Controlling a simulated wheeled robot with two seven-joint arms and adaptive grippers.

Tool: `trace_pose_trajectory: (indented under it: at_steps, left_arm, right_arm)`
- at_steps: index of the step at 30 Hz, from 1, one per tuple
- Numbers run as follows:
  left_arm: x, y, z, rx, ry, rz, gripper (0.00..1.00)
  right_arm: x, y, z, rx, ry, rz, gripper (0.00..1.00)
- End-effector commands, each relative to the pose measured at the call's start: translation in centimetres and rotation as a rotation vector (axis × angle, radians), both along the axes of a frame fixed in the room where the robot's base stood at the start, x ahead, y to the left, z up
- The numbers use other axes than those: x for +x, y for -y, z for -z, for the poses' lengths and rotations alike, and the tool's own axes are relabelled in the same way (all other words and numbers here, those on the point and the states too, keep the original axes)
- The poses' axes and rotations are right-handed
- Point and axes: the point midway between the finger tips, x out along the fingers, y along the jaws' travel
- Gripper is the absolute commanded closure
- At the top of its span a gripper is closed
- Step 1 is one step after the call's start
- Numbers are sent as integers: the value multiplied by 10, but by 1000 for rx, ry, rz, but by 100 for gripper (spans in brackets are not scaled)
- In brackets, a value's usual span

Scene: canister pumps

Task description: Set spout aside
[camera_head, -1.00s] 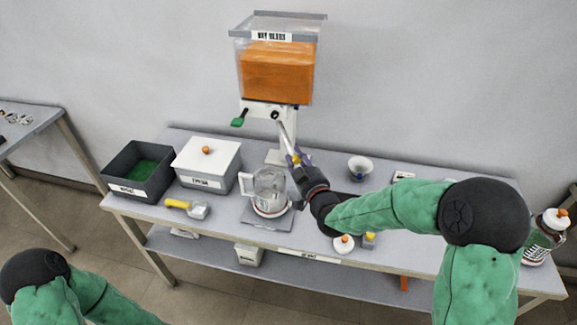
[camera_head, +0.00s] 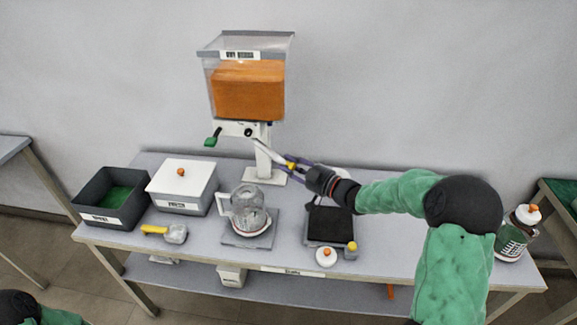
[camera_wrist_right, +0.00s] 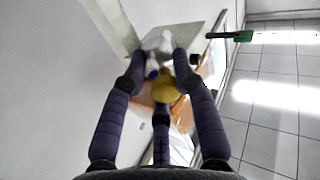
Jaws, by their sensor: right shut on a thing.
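My right gripper (camera_head: 300,167) is shut on the spout, a pale tube (camera_head: 267,149) with a yellow part between my fingers. The tube slants up left toward the white valve body (camera_head: 235,130) under the hopper; I cannot tell whether its upper end touches it. In the right wrist view the purple fingers (camera_wrist_right: 159,72) stand either side of the yellow part (camera_wrist_right: 165,91), with the pale tube (camera_wrist_right: 160,42) beyond. The gripper is above the table, right of the dispenser post (camera_head: 263,160). My left gripper is out of view.
A clear jug (camera_head: 247,205) stands below on a grey plate. A black-topped tray (camera_head: 329,224) lies under my right forearm, with a white lid (camera_head: 326,257) in front. A white-lidded box (camera_head: 183,186), dark bin (camera_head: 88,208) and yellow-handled scoop (camera_head: 165,232) are at left.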

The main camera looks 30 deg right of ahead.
Motion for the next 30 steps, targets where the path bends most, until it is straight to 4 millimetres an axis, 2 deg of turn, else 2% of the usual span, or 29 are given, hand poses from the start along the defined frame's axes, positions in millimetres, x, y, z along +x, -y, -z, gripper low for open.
trace_pose_trajectory:
  at_steps: [1,19,20,21,30]
  left_arm:
    - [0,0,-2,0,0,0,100]
    - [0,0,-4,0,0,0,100]
    - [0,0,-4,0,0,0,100]
    - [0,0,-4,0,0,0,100]
    - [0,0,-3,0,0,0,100]
  right_arm:
    - [3,3,-11,0,22,-6,100]
    - [4,5,-13,0,26,-28,100]
    - [4,5,-13,0,26,-28,63]
    - [4,6,-13,0,26,-27,52]
    - [3,5,-6,2,13,-29,51]
